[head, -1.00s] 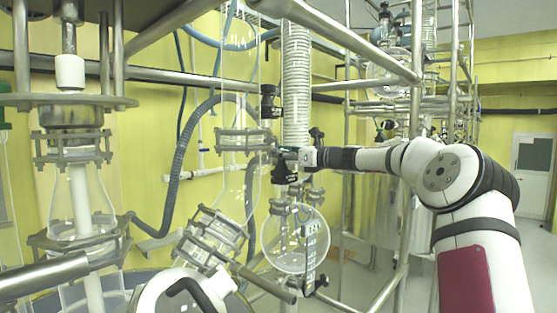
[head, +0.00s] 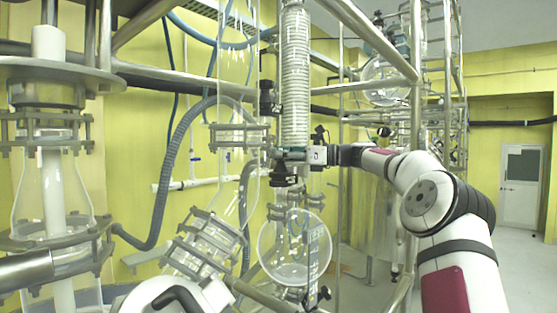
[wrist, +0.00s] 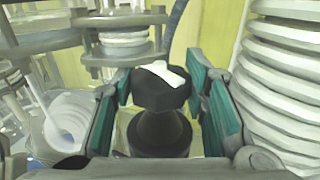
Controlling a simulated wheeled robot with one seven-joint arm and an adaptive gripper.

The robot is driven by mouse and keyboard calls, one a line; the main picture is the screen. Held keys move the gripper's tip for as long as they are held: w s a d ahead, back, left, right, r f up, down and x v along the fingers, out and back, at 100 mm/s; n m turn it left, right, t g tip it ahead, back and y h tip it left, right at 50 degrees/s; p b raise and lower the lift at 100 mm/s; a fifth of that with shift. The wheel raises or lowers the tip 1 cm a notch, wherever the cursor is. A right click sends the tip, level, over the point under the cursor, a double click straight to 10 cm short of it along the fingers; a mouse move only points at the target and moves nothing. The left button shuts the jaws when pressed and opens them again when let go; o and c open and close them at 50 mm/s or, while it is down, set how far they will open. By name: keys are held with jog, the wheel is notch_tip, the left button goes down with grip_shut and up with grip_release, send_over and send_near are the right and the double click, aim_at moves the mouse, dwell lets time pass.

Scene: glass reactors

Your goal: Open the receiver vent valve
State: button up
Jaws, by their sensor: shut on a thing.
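The black valve knob (wrist: 150,95), with a white bar on its top, sits between the two teal finger pads of my gripper (wrist: 163,100) in the wrist view. The pads are closed on its sides. The white bar lies slanted. A black body widens below the knob. In the head view my gripper (head: 285,157) is beside the ribbed white column, above the round glass receiver (head: 283,258). A black valve part (head: 282,176) shows just under the fingers there. The fingers' exact contact is too small to tell in the head view.
The ribbed white column (wrist: 278,95) stands close on the right in the wrist view. Metal clamp flanges (wrist: 122,42) are close behind the knob. Another black fitting (head: 268,98) is above my gripper. Steel frame tubes (head: 416,100) stand near my arm. Open floor lies at the right.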

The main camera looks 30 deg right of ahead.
jog(key=shift+r, duration=0.1)
jog(key=o, duration=0.9)
jog(key=shift+o, duration=0.2)
jog(key=shift+s+d, duration=0.1)
jog(key=p+v, duration=0.3)
jog(key=v, duration=0.5)
jog(key=shift+p, duration=0.3)
